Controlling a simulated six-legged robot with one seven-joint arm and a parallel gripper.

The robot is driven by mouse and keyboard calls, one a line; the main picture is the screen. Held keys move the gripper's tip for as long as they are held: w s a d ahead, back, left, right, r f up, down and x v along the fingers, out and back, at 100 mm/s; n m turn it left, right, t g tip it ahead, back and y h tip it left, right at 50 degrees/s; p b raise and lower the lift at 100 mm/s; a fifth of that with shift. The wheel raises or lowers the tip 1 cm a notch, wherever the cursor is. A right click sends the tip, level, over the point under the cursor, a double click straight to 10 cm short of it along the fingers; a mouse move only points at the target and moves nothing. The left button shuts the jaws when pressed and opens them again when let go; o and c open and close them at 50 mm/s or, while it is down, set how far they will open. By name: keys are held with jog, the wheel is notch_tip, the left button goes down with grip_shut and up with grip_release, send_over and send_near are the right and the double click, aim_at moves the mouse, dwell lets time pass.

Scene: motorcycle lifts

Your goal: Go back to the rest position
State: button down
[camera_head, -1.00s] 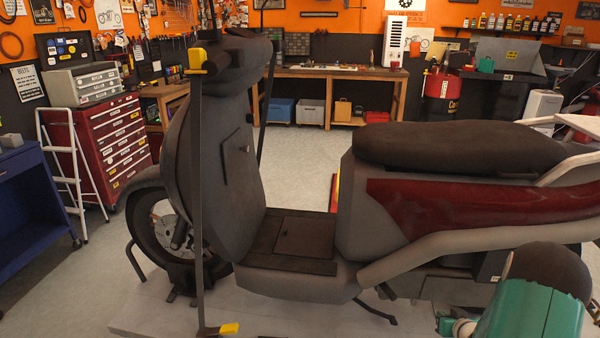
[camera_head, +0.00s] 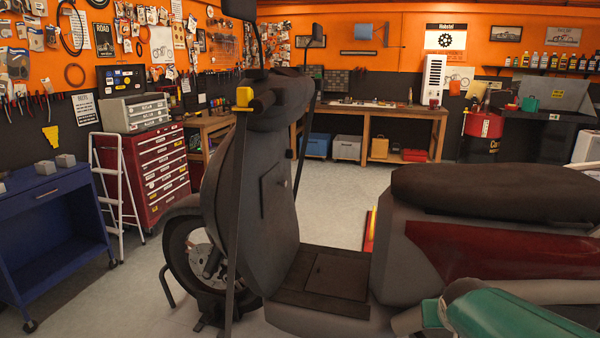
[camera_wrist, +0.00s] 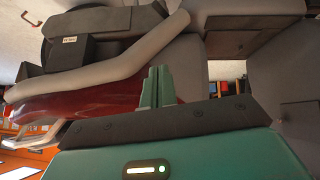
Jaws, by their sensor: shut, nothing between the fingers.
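My gripper (camera_wrist: 157,88) shows in the wrist view as two green fingers pressed together, with nothing between them. It points toward the scooter, whose dark red side panel (camera_wrist: 95,104) and grey trim lie behind the fingers. I cannot tell the exact gap to the scooter. In the head view the scooter (camera_head: 335,275) stands across the middle and right, with its dark seat (camera_head: 490,195) at the right. Green parts of my arm show at the lower right, in front of the scooter's side. The fingers are not visible in the head view.
A blue cart (camera_head: 50,200) stands at the left, beside a white stepladder (camera_head: 108,190) and a red tool chest (camera_head: 160,175). A wooden workbench (camera_head: 395,110) runs along the back wall. Clear floor (camera_head: 335,195) lies between scooter and bench.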

jog(key=s+a+r+n+g+y, duration=0.1)
jog(key=s+a+r+y, duration=0.2)
jog(key=s+a, duration=1.1)
jog(key=s, duration=0.2)
jog(key=shift+s+r+n+g, duration=0.3)
jog(key=shift+r+n+g, duration=0.05)
jog(key=shift+n+g, duration=0.05)
